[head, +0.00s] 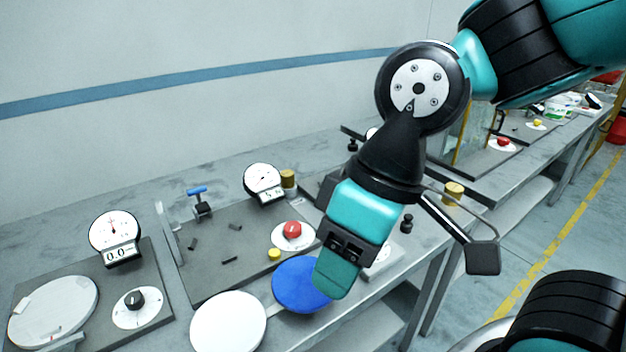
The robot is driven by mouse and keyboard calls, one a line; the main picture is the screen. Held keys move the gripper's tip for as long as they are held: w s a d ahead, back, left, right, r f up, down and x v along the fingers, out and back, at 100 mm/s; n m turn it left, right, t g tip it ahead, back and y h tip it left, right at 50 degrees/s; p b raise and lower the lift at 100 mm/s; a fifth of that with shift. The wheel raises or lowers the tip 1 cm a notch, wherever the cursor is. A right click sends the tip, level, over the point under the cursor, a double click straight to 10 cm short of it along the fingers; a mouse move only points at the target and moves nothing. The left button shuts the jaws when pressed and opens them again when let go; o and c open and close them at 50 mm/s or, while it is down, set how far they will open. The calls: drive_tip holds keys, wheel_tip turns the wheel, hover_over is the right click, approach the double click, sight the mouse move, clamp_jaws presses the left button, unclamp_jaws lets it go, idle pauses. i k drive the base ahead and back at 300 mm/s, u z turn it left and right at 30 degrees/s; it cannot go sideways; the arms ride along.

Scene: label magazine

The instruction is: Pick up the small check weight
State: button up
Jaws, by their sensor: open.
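A small dark knobbed piece (407,223), which looks like a check weight, stands upright on the grey bench just right of my gripper. A similar dark knobbed piece (352,146) stands farther back, partly behind my arm. I cannot tell for certain which is the small check weight. My gripper (337,277) points down and left, seen side-on, above the right edge of a blue disc (299,284). It is open and holds nothing that I can see. The gap between its fingers is hidden. The gripper is apart from both dark pieces.
Brass cylinders stand behind a dial (264,182) and at the right (453,190). A dark plate (215,262) carries a red knob (293,230) and small dark bits. A white disc (229,322) lies in front. Another dial (115,238) stands left. A second bench continues right.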

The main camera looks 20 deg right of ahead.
sight(287, 177)
drive_tip(key=z, duration=0.4)
drive_tip(key=i, duration=1)
